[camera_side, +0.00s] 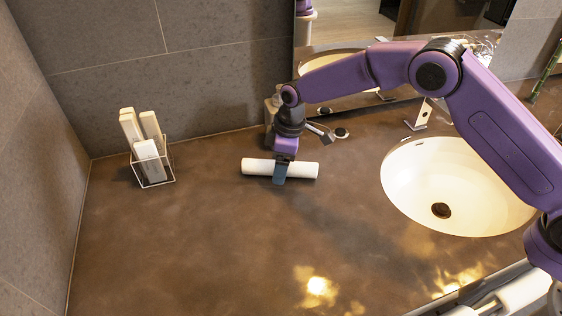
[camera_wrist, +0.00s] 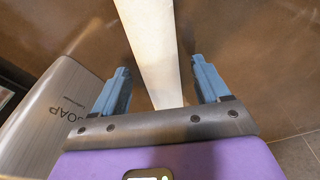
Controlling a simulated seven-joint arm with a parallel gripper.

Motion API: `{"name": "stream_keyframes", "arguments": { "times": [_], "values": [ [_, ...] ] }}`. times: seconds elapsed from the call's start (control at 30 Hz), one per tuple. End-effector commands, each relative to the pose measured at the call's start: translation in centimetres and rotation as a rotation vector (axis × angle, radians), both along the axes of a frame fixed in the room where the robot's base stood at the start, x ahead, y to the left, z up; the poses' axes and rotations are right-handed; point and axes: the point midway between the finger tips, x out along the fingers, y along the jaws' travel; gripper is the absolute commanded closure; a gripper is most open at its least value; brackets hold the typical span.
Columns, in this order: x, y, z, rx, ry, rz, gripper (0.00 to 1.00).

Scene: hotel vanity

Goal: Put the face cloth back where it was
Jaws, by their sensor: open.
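The face cloth is a white roll (camera_side: 304,170) lying on the brown counter, roughly left to right in the side view. My gripper (camera_side: 281,175) points down over the middle of the roll, and its blue fingers hide part of it. In the wrist view the cloth (camera_wrist: 152,45) runs as a pale band between the two blue fingers of my gripper (camera_wrist: 160,70). The fingers are apart, one on each side, with a gap visible between each finger and the cloth. The cloth's former place is not marked in these frames.
A soap dispenser (camera_wrist: 62,115) stands close beside my gripper in the wrist view. The sink (camera_side: 410,190) is to the right, with a tap (camera_side: 418,115) behind. The counter's front left (camera_side: 170,250) is clear.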

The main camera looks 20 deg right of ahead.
Motion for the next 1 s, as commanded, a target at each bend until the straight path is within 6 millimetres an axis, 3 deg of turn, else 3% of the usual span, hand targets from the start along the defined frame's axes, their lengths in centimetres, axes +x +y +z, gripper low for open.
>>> {"name": "stream_keyframes", "arguments": {
  "times": [0.17, 0.7, 1.0],
  "values": [
    [0.0, -0.1, 1.1, 0.001, -0.002, 0.0, 0.25],
    [-0.6, -1.4, 10.6, 0.001, -0.003, 0.001, 0.25],
    [-0.7, -1.7, 12.2, 0.0, 0.0, 0.0, 0.25]
  ]
}}
